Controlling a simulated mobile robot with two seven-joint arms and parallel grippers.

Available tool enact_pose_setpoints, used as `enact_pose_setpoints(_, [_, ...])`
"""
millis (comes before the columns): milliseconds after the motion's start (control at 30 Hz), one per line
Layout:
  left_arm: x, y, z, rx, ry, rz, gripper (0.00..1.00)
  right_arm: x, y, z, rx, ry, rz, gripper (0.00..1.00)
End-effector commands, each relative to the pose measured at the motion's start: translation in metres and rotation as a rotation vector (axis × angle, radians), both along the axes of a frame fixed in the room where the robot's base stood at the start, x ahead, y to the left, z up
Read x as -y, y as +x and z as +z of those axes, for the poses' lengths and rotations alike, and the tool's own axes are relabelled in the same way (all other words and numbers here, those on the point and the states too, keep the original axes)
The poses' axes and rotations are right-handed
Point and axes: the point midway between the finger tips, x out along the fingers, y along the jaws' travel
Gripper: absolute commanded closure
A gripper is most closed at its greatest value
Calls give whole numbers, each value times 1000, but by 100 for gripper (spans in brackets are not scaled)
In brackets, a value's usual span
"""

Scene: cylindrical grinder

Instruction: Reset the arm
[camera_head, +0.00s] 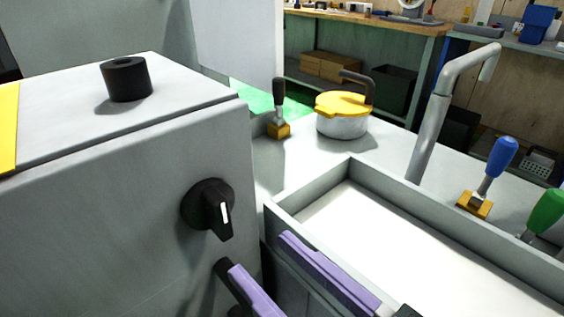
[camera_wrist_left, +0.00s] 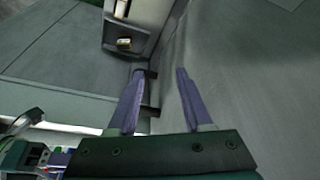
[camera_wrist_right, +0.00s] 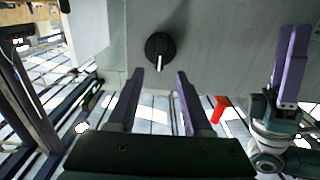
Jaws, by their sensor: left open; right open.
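My right gripper (camera_head: 258,254) shows at the bottom of the head view, its purple fingers apart, near the grey machine's front face. In the right wrist view, this gripper (camera_wrist_right: 159,73) is open and empty. The black knob (camera_wrist_right: 160,48) with a white mark is ahead of its fingers and apart from them. The knob (camera_head: 209,208) also shows in the head view, its mark pointing down. My left gripper (camera_wrist_left: 160,72) is open and empty in the left wrist view, beside a grey surface. I cannot make it out in the head view.
The grey machine housing (camera_head: 95,215) fills the left, with a black cylinder (camera_head: 126,79) on top. A sink-like tray (camera_head: 462,238) lies right of the right gripper. A yellow-lidded pot (camera_head: 342,120), a bent pipe (camera_head: 432,125) and a blue-handled tool (camera_head: 497,158) stand around it.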

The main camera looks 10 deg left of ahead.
Motion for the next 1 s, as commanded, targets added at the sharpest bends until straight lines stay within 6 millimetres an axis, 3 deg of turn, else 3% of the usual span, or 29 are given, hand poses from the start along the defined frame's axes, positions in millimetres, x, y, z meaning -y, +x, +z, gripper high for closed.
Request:
enact_pose_setpoints(200, [0, 0, 2, 0, 0, 0, 50, 18, -14, 0, 1, -2, 0, 50])
enact_pose_setpoints(700, [0, 0, 5, 0, 0, 0, 50, 20, -13, 4, -4, -5, -12, 50])
enact_pose_setpoints(867, [0, 0, 36, -1, 1, 0, 50, 34, 7, 32, -74, -72, -150, 50])
enact_pose_setpoints(1000, [-1, 0, 80, -2, 2, -1, 50, 74, 26, 64, -246, -206, -365, 50])
